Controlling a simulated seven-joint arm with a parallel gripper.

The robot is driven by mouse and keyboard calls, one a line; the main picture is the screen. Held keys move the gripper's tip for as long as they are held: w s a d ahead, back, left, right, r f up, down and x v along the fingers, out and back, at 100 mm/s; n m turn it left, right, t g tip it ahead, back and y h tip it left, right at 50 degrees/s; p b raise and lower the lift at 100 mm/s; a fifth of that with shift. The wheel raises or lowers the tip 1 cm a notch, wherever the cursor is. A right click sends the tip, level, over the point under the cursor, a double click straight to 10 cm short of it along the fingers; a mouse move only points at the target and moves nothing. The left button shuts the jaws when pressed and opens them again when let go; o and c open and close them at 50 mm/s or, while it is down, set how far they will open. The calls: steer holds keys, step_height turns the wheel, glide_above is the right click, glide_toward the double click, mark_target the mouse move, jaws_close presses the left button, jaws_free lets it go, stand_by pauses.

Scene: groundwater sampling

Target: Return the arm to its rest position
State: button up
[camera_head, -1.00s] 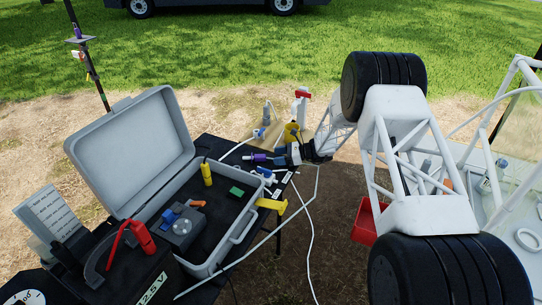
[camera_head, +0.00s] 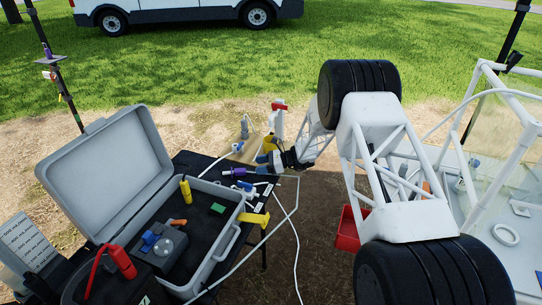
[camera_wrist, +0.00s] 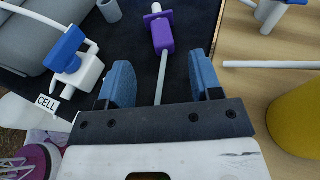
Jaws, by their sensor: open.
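My arm (camera_head: 375,170) stretches from the lower right of the head view to the far end of the black table. My gripper (camera_head: 266,159) is there, beyond the purple-bodied probe (camera_head: 233,173). In the wrist view my gripper (camera_wrist: 161,75) shows two blue fingers spread apart. The purple probe (camera_wrist: 163,33) lies ahead, and its thin grey rod runs toward the gap between the fingers. I see nothing gripped. Whether the rod is between the fingers or below them I cannot tell.
A blue-and-white fitting (camera_wrist: 72,62) by a "CELL" label is left of the fingers. A yellow round object (camera_wrist: 298,118) stands close on the right, on a wooden board (camera_wrist: 245,85). An open grey case (camera_head: 105,165) fills the table's left. A red bin (camera_head: 347,230) is below my arm.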

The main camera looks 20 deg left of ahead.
steer(key=shift+d+r, duration=0.3)
steer(key=shift+r, duration=0.15)
steer(key=s+d+r+n+t+h, duration=0.1)
steer(key=s+d+r+n+h, duration=0.1)
steer(key=s+d+r, duration=0.5)
steer(key=s+d+r+n+t+h, duration=0.1)
steer(key=s+d+r+n+h, duration=0.15)
steer(key=d+r, duration=0.95)
steer(key=s+d+r+n+h, duration=0.2)
steer(key=s+d+r, duration=0.3)
steer(key=d+r, duration=0.4)
steer(key=s+d+r+n+t+h, duration=0.3)
steer(key=s+d+h, duration=0.1)
steer(key=s+d, duration=1)
steer(key=s+d+r+n+t+h, duration=0.3)
steer(key=s+d, duration=1.1)
steer(key=s, duration=0.7)
steer(key=shift+s+d+r+h, duration=0.2)
steer(key=shift+r+h, duration=0.15)
steer(key=shift+r, duration=0.4)
steer(key=shift+n, duration=0.25)
